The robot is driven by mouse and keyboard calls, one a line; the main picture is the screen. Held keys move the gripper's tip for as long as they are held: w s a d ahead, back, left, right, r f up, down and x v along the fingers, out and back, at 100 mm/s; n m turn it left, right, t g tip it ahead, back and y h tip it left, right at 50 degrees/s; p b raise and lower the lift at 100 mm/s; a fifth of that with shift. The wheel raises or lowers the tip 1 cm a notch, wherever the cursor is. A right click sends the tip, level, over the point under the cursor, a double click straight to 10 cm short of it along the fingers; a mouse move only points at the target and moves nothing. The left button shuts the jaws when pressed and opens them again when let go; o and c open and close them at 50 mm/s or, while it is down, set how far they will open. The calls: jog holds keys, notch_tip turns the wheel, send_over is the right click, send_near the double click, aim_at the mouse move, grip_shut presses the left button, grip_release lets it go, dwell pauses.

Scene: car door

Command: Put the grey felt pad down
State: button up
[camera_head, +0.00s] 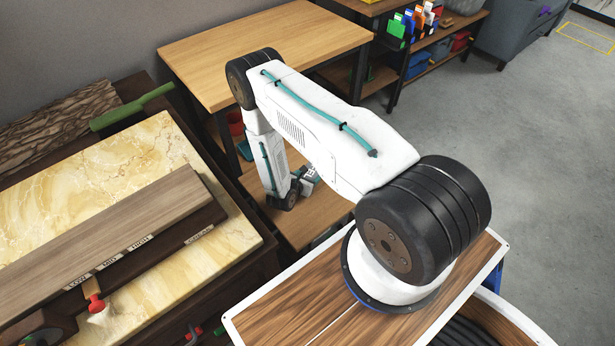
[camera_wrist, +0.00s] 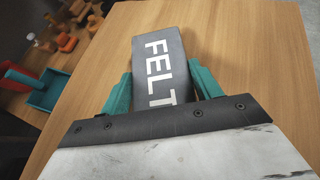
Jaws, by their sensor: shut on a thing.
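The grey felt pad (camera_wrist: 160,52), marked FELT in white letters, sits between the two teal fingers of my gripper (camera_wrist: 160,80) in the wrist view. My gripper is shut on it, and the pad sticks out past the fingertips. A wooden surface (camera_wrist: 255,50) lies beneath it; I cannot tell whether the pad touches it. In the head view my gripper (camera_head: 308,177) is low, over a low wooden surface (camera_head: 288,222) beside the taller wooden table (camera_head: 270,45). The pad is not clear in that view.
In the wrist view a teal bin (camera_wrist: 45,92) and several wooden pieces are at the left. The wood right of the pad is clear. A marble-topped bench (camera_head: 150,150) with a grey-brown plank (camera_head: 110,235) stands left in the head view.

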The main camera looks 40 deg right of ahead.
jog(key=o, duration=1)
jog(key=shift+f, duration=0.1)
